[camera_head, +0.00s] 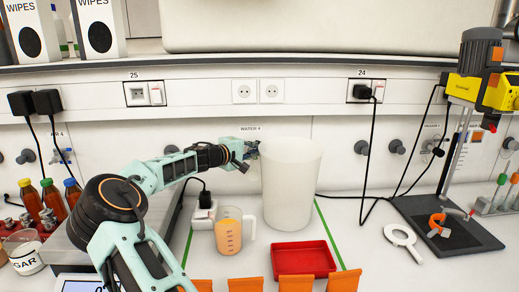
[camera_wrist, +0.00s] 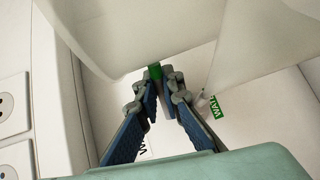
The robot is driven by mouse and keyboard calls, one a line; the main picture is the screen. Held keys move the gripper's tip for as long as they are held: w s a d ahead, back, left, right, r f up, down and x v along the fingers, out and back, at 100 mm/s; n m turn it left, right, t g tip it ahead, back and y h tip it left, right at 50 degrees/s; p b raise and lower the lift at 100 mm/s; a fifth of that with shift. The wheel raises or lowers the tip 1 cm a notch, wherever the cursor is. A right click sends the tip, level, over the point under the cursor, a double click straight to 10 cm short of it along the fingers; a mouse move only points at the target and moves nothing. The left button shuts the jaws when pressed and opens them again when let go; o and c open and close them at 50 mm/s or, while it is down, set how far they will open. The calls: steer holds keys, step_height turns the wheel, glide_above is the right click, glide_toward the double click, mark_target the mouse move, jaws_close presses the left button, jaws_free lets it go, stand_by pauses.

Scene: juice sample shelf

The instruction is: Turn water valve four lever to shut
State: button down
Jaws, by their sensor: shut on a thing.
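The WATER 4 label (camera_head: 250,128) is on the white back wall, just above my gripper. My gripper (camera_head: 249,153) reaches to the wall there, left of a large white bin. In the wrist view my gripper (camera_wrist: 160,82) has its fingertips closed in around a small fitting with a green part (camera_wrist: 155,71), which appears to be the water valve four lever. Its fingertips are shut on it. Most of the valve is hidden by the fingers, so the lever's angle cannot be told.
The white bin (camera_head: 290,190) stands close on the right of my gripper. Below are a jug of orange liquid (camera_head: 229,235), a black plug (camera_head: 205,201) and a red tray (camera_head: 303,260). Other wall knobs (camera_head: 396,147) and hanging cables are to the right.

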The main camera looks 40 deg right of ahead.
steer(key=shift+d+f+t+b, duration=0.15)
steer(key=shift+t+b, duration=0.25)
steer(key=shift+b, duration=0.45)
steer(key=shift+f+n+t+b, duration=0.1)
steer(key=shift+n+t+b, duration=0.25)
steer(key=shift+b, duration=0.3)
steer(key=n+t+b, duration=0.1)
steer(key=b, duration=0.1)
steer(key=n+t+y+b, duration=0.1)
steer(key=b, duration=0.2)
steer(key=shift+w+d+t, duration=0.15)
steer(key=shift+d+t, duration=0.1)
steer(key=shift+d, duration=0.1)
steer(key=shift+r+n, duration=0.25)
steer(key=shift+r, duration=0.1)
steer(key=c, duration=2.1)
jaws_free()
steer(key=v, duration=1.2)
